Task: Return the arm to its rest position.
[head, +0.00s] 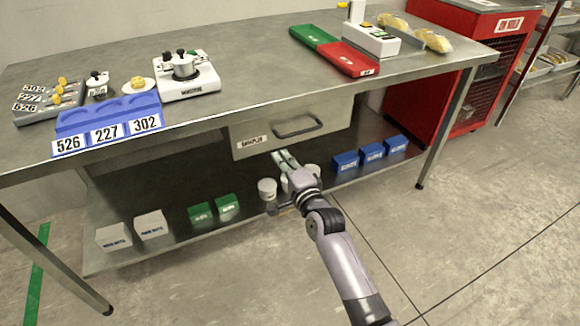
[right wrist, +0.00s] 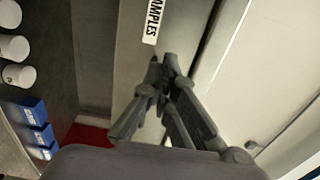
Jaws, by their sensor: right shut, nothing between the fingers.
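My right arm comes in from the lower right of the head view. My right gripper (head: 283,158) is just below the front of the grey drawer (head: 262,133), which hangs under the table top. In the right wrist view the fingers of the right gripper (right wrist: 168,62) are together with nothing between them. The drawer's label, partly cut off there, reads "AMPLES" (right wrist: 153,20) and lies just beyond the fingertips. I cannot tell whether the fingers touch the drawer. My left gripper is in neither view.
The steel table (head: 235,50) holds a blue numbered rack (head: 108,112), a white scale with a pot (head: 188,80), and green (head: 313,35) and red (head: 348,58) trays. The lower shelf (head: 160,190) carries white jars, green boxes and blue boxes (head: 345,160) around my arm. Open floor lies in front.

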